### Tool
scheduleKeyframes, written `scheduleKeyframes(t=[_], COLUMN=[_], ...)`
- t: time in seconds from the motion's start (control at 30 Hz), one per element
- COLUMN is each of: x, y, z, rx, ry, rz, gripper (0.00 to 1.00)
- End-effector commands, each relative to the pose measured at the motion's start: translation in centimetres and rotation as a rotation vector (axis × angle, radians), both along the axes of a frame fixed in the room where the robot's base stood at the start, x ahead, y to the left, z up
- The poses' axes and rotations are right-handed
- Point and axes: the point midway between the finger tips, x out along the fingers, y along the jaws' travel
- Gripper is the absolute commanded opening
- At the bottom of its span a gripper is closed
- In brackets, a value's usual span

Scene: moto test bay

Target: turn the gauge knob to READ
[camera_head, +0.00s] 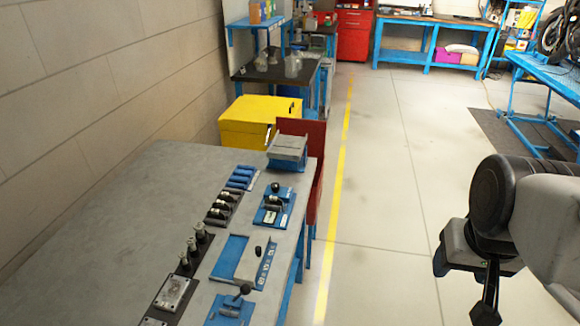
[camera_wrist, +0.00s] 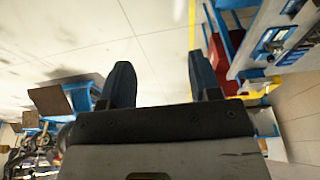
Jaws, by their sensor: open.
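Several blue-based fixtures with black knobs stand along the right side of the grey bench. One fixture (camera_head: 273,205) has a black ball knob (camera_head: 275,187) and small pale labels. A middle fixture (camera_head: 245,262) has a black knob (camera_head: 258,251) beside a strip of white-marked labels. A nearer fixture (camera_head: 230,312) has a black ball-ended lever (camera_head: 243,289). The label text is too small to read, so I cannot tell which is the gauge knob. My gripper (camera_head: 464,288) is open and empty over the floor, right of the bench; its spread fingers also show in the wrist view (camera_wrist: 158,62).
The bench top (camera_head: 110,225) is bare on its left. Metal cylinders (camera_head: 198,240), blue parts (camera_head: 243,176) and a grey block (camera_head: 287,150) stand near the fixtures. A red panel (camera_head: 316,195) and yellow box (camera_head: 255,118) are at the bench's far end. The floor between is clear.

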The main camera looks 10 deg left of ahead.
Motion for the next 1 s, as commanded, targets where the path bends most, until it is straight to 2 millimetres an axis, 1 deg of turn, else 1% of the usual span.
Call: scheduleKeyframes(t=[0.17,0.27,0.47,0.67,1.0], x=[1.5,2.9,6.6,10.6,17.3], y=[0.5,1.0,2.6,4.6,8.7], z=[0.4,0.7,1.3,1.7,1.5], rx=[0.006,0.012,0.025,0.037,0.053], ry=[0.008,0.015,0.033,0.052,0.083], rz=[-0.008,-0.018,-0.043,-0.070,-0.119], gripper=[0.57,0.57,0.57,0.57,0.57])
